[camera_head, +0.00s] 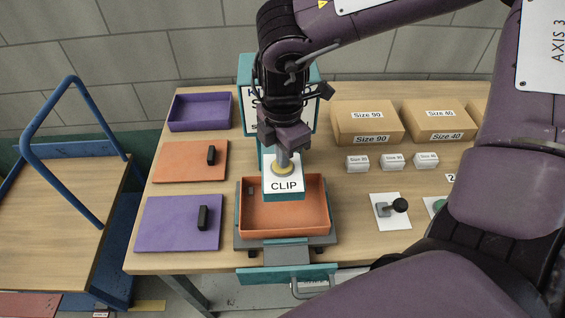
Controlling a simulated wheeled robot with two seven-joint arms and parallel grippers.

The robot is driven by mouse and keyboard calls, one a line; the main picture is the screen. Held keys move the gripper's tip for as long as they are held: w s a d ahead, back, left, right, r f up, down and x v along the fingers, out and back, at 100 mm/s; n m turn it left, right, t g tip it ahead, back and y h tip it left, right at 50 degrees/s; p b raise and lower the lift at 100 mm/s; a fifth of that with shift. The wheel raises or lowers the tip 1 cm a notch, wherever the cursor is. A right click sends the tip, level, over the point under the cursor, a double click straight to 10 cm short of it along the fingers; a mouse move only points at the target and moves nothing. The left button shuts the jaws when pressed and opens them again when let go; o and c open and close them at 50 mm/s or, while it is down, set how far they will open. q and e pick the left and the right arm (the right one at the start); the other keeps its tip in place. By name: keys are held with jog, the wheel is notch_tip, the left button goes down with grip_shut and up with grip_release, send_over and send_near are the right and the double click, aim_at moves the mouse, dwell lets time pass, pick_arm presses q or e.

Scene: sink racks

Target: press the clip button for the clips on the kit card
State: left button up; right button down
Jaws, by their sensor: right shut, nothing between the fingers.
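The clip button (283,170) is a round yellowish cap on top of a white block labelled "CLIP" (284,186), on the teal dispenser (246,68). My right gripper (284,152) is shut and empty, pointing down right at the button. It appears to touch it, but the contact is partly hidden. An orange tray (318,213) sits below the block on a grey base; the block hides part of its inside. The dispenser's upper sign is mostly hidden by my right arm. I cannot make out a kit card with readable clip text. My left gripper is not in view.
Purple bin (200,111), orange lid (189,161) and purple lid (178,224) lie left. Cardboard boxes (367,122), small white boxes (357,162) and a black-knobbed lever (399,205) are right. A blue-handled cart (46,195) stands left of the table.

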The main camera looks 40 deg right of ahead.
jog(key=shift+f, duration=0.2)
jog(key=shift+r, duration=0.2)
jog(key=shift+r+p, duration=0.55)
jog(key=shift+r, duration=0.35)
jog(key=shift+f+b, duration=1.05)
jog(key=shift+b, duration=0.2)
jog(key=shift+r, duration=0.1)
jog(key=shift+r+p, duration=0.55)
jog(key=shift+r, duration=0.4)
